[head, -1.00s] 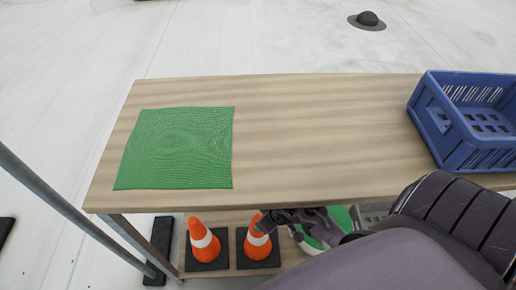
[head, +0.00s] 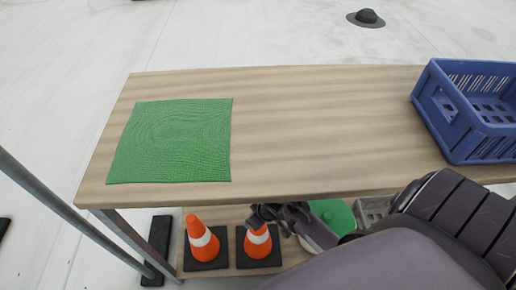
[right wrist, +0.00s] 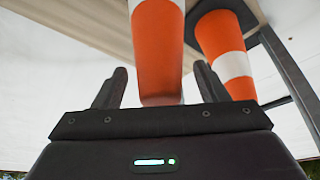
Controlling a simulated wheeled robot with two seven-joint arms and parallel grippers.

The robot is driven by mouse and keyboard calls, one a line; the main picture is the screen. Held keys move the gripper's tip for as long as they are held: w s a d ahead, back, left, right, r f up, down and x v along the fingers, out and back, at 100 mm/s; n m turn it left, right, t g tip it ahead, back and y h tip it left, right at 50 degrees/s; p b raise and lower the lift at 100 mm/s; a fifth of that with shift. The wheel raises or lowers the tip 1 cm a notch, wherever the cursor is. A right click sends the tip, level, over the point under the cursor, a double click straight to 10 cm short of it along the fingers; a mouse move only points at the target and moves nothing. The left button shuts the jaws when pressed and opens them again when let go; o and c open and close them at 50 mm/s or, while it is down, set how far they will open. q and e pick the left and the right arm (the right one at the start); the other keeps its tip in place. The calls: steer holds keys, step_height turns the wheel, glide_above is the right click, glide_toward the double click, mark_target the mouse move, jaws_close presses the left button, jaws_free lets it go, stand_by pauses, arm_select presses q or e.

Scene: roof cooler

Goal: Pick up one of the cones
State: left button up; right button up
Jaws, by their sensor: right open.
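Two orange cones with white bands and dark square bases stand upright on the lower shelf. The left cone (head: 202,243) is uncovered. The right cone (head: 258,246) has its tip hidden behind my right gripper (head: 266,213), which is by its top. In the right wrist view the cones appear tip down. The nearer cone (right wrist: 158,50) lies between the two open fingers of my right gripper (right wrist: 160,88) in the picture; I cannot tell if they touch it. The other cone (right wrist: 224,52) is off to the right. My left gripper is out of view.
The wooden table top (head: 300,125) overhangs the shelf just above my right gripper. It bears a green mat (head: 172,140) and a blue crate (head: 455,125). A green-topped round object (head: 333,215) and a grey crate (head: 372,210) are right of the gripper. A metal leg (head: 75,215) stands left.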

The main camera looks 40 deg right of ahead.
steer(key=shift+c, duration=0.4)
jaws_close()
steer(key=shift+w, duration=0.1)
steer(key=shift+r, duration=0.15)
